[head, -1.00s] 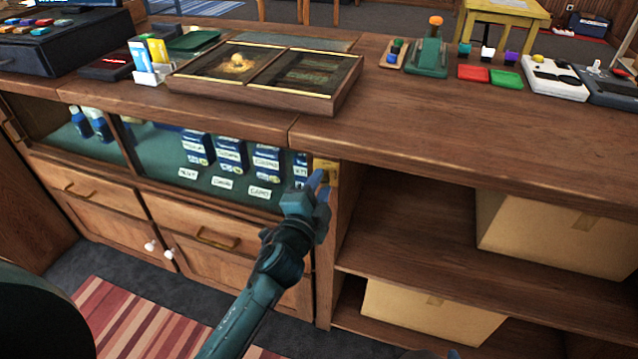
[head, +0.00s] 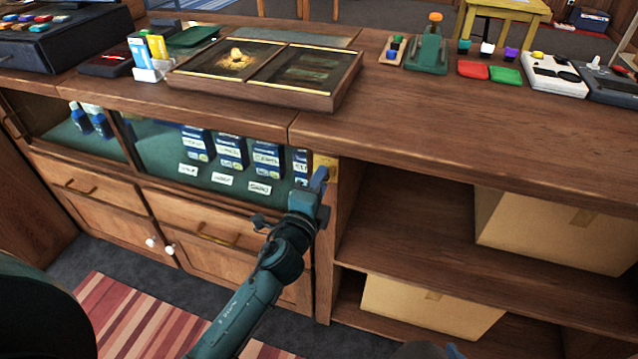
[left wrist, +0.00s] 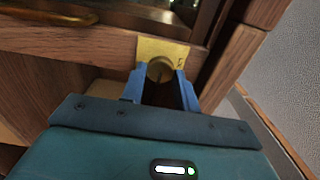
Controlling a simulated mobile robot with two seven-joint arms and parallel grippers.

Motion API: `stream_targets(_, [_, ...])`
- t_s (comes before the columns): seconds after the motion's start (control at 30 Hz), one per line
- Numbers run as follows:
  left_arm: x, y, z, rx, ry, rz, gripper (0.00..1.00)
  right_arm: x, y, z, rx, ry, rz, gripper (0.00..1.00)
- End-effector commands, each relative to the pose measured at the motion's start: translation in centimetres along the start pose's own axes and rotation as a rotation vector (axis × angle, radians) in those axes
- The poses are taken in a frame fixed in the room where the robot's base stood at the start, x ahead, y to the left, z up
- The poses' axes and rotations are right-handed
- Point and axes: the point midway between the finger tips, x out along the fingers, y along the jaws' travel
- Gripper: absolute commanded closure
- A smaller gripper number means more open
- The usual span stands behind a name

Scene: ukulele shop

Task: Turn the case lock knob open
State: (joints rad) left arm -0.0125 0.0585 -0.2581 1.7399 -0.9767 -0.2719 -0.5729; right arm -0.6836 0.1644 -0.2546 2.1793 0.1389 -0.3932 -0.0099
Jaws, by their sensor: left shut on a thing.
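The case lock knob (left wrist: 160,70) is a round brass knob with a dark slot, set on a yellow plate (left wrist: 180,52) on the wooden post at the right end of the glass case. My left gripper (left wrist: 162,82) has its blue fingers shut on the knob, one on each side, in the left wrist view. In the head view my left gripper (head: 321,180) reaches up to the yellow plate (head: 326,163) and its fingers hide the knob.
The glass case (head: 220,160) holds several labelled blue boxes. Drawers with brass pulls (head: 215,240) lie below it. Open shelves with cardboard boxes (head: 555,230) are to the right. The wooden countertop (head: 420,120) overhangs the lock.

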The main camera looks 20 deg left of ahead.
Motion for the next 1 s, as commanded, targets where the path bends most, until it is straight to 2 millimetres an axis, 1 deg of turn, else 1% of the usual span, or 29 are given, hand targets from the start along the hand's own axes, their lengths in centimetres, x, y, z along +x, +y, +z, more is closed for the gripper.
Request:
stream_targets(0.17, [0.1,-0.2,0.0,0.002,0.0,-0.005,0.92,0.0,0.0,0.0,0.0,0.0,0.0,0.64])
stream_targets(0.2, [0.1,-0.2,0.0,0.002,0.0,-0.005,0.67,0.0,0.0,0.0,0.0,0.0,0.0,0.64])
stream_targets(0.4, [0.1,-0.1,0.0,0.0,0.0,-0.003,0.51,0.0,0.0,0.0,0.0,0.0,0.0,0.64])
stream_targets(0.43, [0.0,-0.1,0.0,0.0,0.0,-0.003,0.49,0.0,0.0,0.0,-0.001,0.0,0.0,0.64])
stream_targets(0.67, [-0.1,0.0,0.0,-0.001,0.0,-0.001,0.49,-0.1,0.0,-0.1,-0.001,0.002,-0.001,0.64])
stream_targets(0.77, [-0.7,0.0,0.0,-0.001,0.0,-0.001,0.49,-0.1,0.0,-0.1,-0.001,0.003,-0.001,0.64])
stream_targets(0.87, [-2.1,0.1,0.0,-0.002,0.0,0.001,0.49,0.0,0.0,-0.1,0.0,0.003,-0.001,0.64])
stream_targets(1.0, [-5.2,0.2,0.0,-0.002,0.0,0.002,0.49,0.1,0.1,0.2,0.003,0.004,-0.002,0.64])
